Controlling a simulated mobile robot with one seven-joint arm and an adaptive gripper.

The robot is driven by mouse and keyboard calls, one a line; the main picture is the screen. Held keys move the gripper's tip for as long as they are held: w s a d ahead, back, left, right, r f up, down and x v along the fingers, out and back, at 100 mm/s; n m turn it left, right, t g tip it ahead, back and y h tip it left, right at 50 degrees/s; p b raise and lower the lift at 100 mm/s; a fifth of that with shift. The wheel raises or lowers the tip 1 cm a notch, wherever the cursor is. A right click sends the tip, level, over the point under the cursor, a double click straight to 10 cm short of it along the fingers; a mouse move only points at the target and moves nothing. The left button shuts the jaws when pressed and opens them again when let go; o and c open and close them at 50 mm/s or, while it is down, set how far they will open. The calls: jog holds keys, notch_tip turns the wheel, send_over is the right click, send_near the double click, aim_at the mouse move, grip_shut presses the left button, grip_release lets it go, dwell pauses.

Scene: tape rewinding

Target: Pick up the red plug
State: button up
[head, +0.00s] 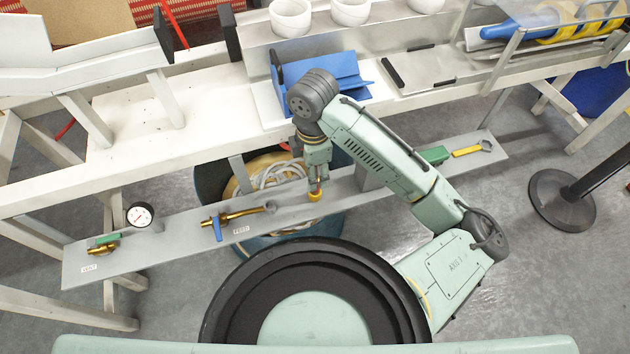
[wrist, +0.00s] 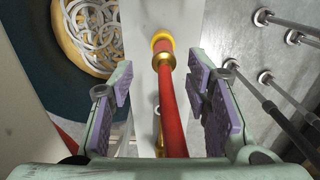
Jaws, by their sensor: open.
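The red plug (wrist: 168,100) shows in the wrist view as a long red shaft with a brass collar and a yellow ring at its far end. It stands over the grey shelf plank (wrist: 149,17). My gripper (wrist: 160,88) is open, with lilac pads to the left and right of the red shaft. Gaps show between the shaft and both pads. In the head view my gripper (head: 317,178) points down over the plank, and the plug's yellow end (head: 315,196) shows just below it. Most of the shaft is hidden there by the gripper.
On the same plank are a blue-handled brass valve (head: 215,222), a pressure gauge (head: 140,215), a green-handled valve (head: 103,243) and a yellow-handled tool (head: 467,152). A blue holder (head: 320,80) sits on the white bench.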

jog(key=f, duration=0.2)
jog(key=f+p, duration=0.1)
jog(key=f, duration=0.2)
jog(key=shift+s+d+f, duration=0.15)
jog(key=shift+d+f, duration=0.05)
jog(key=shift+f, duration=0.15)
grip_shut()
dwell(0.4)
